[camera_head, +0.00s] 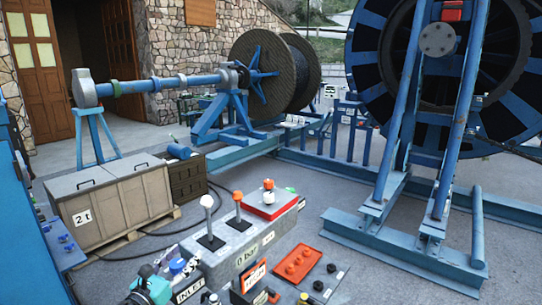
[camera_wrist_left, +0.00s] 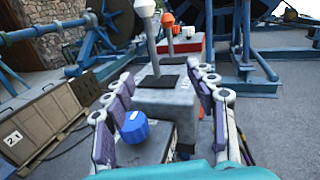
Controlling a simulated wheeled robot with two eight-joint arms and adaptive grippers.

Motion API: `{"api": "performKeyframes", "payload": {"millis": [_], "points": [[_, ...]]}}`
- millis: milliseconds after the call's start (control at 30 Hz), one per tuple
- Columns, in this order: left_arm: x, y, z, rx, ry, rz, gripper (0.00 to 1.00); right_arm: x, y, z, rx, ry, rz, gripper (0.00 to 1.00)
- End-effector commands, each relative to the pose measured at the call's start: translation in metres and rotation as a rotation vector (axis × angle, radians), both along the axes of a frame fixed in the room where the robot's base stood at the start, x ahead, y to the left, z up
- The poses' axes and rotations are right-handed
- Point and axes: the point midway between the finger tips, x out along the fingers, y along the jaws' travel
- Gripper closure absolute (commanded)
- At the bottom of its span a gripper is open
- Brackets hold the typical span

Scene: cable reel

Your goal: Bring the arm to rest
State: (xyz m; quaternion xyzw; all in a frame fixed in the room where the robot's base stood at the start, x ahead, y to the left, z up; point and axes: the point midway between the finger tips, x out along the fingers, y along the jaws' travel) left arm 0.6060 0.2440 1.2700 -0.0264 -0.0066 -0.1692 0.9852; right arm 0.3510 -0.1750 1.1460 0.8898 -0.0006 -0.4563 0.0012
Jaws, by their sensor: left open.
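My left gripper (camera_head: 172,274) shows at the bottom left of the head view, its teal body partly cut off by the frame edge. In the left wrist view, the left gripper (camera_wrist_left: 165,82) has its two purple-padded fingers spread apart with nothing clamped between them. A blue knob (camera_wrist_left: 134,127) shows between the fingers, close to the left one; I cannot tell whether they touch. Beyond the fingers stands a grey control box (camera_head: 240,250) with a white-knobbed lever (camera_head: 207,201) and an orange-knobbed lever (camera_head: 238,196). My right gripper is in neither view.
A red box with a button (camera_head: 270,203) is on the control box's far end. An orange panel (camera_head: 297,264) lies to its right. Blue reel frames (camera_head: 400,245) stand at right and behind. Bare floor (camera_head: 335,185) lies between.

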Motion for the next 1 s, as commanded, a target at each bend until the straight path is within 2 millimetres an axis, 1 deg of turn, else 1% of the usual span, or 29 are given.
{"api": "performKeyframes", "payload": {"millis": [33,233,367,467,533,633,667,733,767,800,833,867,900,967,1000], "points": [[-0.001,0.0,0.003,-0.042,0.0,0.017,0.43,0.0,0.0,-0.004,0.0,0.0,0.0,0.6],[-0.003,0.009,0.021,-0.249,0.001,0.098,0.43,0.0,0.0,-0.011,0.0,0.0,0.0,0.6],[-0.008,0.018,0.032,-0.444,0.008,0.167,0.43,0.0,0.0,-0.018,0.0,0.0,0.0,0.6],[-0.015,0.027,0.037,-0.645,0.019,0.233,0.43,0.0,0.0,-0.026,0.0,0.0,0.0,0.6],[-0.022,0.035,0.036,-0.809,0.032,0.283,0.43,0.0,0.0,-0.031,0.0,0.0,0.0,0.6],[-0.037,0.046,0.026,-1.09,0.062,0.369,0.43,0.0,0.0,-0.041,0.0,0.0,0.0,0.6],[-0.044,0.048,0.02,-1.189,0.075,0.399,0.43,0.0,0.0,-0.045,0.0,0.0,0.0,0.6],[-0.062,0.053,-0.003,-1.458,0.118,0.483,0.43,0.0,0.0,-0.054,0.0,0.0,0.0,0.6],[-0.073,0.053,-0.018,-1.592,0.142,0.529,0.43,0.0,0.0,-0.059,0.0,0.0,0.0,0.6],[-0.089,0.051,-0.042,-1.779,0.181,0.597,0.43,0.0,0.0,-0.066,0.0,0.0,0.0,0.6],[-0.102,0.047,-0.061,-1.918,0.212,0.655,0.43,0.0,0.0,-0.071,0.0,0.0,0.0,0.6],[-0.115,0.041,-0.08,-2.043,0.243,0.713,0.43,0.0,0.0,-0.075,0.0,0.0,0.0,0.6],[-0.132,0.032,-0.104,-2.192,0.283,0.79,0.43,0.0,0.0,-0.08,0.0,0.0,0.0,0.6],[-0.156,0.016,-0.136,-2.38,0.339,0.906,0.43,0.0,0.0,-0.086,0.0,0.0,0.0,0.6],[-0.172,0.004,-0.154,-2.484,0.374,0.986,0.43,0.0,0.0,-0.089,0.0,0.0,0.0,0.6]]}}
